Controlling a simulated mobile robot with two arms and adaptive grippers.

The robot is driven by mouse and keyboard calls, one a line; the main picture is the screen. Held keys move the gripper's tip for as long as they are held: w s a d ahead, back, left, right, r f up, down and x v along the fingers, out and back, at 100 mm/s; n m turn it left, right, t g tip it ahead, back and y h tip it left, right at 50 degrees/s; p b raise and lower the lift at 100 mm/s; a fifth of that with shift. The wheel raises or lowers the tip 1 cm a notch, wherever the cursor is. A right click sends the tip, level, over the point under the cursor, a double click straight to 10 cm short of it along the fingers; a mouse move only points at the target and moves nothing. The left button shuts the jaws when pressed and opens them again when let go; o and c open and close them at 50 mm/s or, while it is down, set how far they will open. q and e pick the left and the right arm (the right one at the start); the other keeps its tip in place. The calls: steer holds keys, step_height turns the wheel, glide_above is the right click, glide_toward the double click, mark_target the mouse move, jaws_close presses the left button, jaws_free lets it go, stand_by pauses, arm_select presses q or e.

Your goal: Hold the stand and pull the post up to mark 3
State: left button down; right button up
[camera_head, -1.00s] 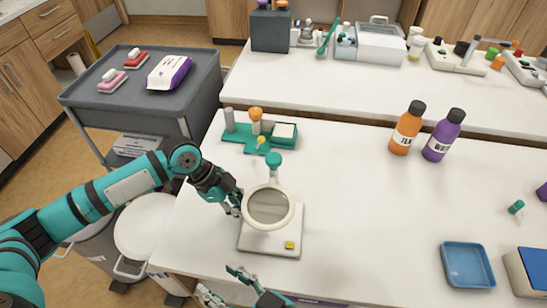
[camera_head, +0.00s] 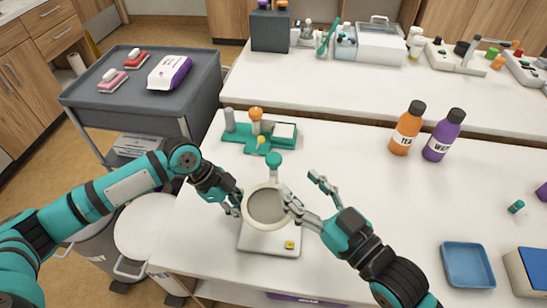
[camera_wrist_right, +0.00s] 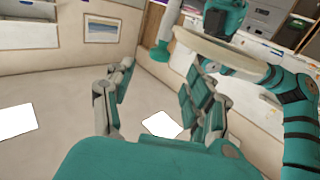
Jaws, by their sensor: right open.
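The stand has a white base (camera_head: 262,243) with a yellow square at its front right. Its post is topped by a teal knob (camera_head: 274,159). A pale ring (camera_head: 265,207) in front of the post hides most of it, and I cannot read any marks. My left gripper (camera_head: 233,205) is at the left side of the stand, partly hidden by the ring; its grip is unclear. My right gripper (camera_head: 303,187) is open and empty, right of the ring, one finger close to or overlapping the rim. The right wrist view shows its spread fingers (camera_wrist_right: 155,98) and the teal knob (camera_wrist_right: 158,52).
A teal rack (camera_head: 246,137) with an orange-topped item stands behind the stand. An orange bottle (camera_head: 405,132) and a purple bottle (camera_head: 441,138) stand at the back right. A blue tray (camera_head: 467,265) lies at the front right.

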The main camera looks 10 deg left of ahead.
mark_target(279, 164)
steer(key=x, duration=0.9)
steer(key=shift+w+a, duration=0.1)
jaws_close()
